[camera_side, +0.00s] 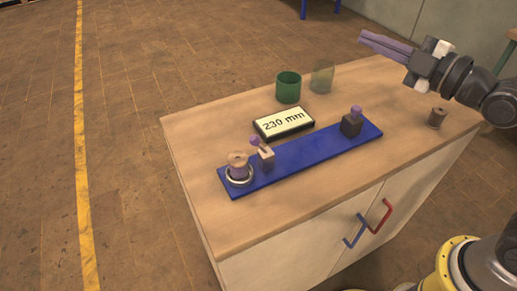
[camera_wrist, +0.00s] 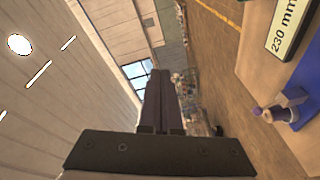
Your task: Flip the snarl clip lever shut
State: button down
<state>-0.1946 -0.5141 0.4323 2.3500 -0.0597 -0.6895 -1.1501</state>
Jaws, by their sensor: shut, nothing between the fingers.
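A long blue board (camera_side: 310,152) lies on the wooden table. On its left part stands a small pale clip-like piece (camera_side: 267,154) with a purple knob (camera_side: 254,141) to its upper left. On its right end stands a dark block (camera_side: 351,126) with a purple knob (camera_side: 356,111) on top. I cannot tell for certain which is the snarl clip, or its lever position. My gripper (camera_side: 364,37) is shut and empty, high above the table's back right, apart from everything. Its purple fingers (camera_wrist: 162,85) lie together in the wrist view, with a purple-knobbed piece (camera_wrist: 278,114) at right.
A display (camera_side: 284,123) reading 230 mm lies behind the board. A green cup (camera_side: 288,87), a clear greenish cup (camera_side: 322,77) and a brown spool (camera_side: 437,118) stand apart.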

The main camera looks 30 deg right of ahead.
aim_at(260, 146)
jog(key=s+a+f+n+g+y, duration=0.2)
jog(key=s+a+f+n+y, duration=0.1)
jog(key=a+f, duration=0.6)
jog(key=s+a+f+n+g+y, duration=0.2)
jog(key=s+a+f+n+y, duration=0.2)
jog(key=a+f+n, duration=0.3)
notch_tip(260, 146, down, 3)
jog(key=shift+a+f+g+y, duration=0.1)
jog(key=shift+a+g+y, duration=0.2)
jog(key=shift+a+y, duration=0.7)
jog(key=shift+a+h, duration=0.25)
jog(key=shift+h, duration=0.05)
jog(key=x, duration=0.3)
jog(key=w+d+x, duration=0.1)
jog(key=x, duration=0.5)
jog(key=shift+w+d, duration=0.2)
jog(key=shift+w, duration=0.2)
jog(key=shift+w+d, duration=0.3)
jog(key=shift+d, duration=0.55)
